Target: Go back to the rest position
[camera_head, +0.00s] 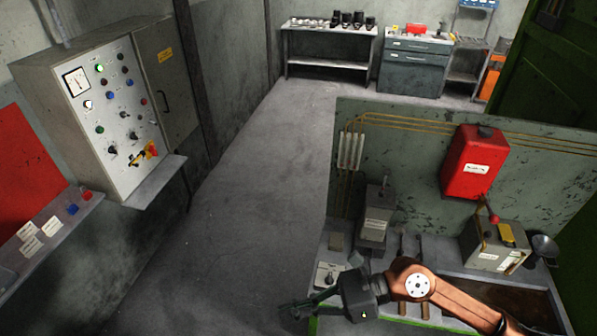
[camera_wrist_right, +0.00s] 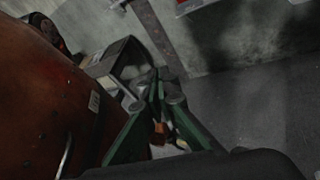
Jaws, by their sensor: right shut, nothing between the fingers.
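My right arm comes in from the lower right in the head view, and its gripper (camera_head: 298,307) points left over the floor, beside the front left corner of the workbench (camera_head: 338,326). The green fingers are shut with nothing between them. In the right wrist view the gripper (camera_wrist_right: 158,88) shows its green fingers close together, with blurred shapes behind them. My left gripper is not in the head view.
A control cabinet (camera_head: 115,100) with buttons and a shelf stands at the left. The middle floor (camera_head: 255,180) is clear.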

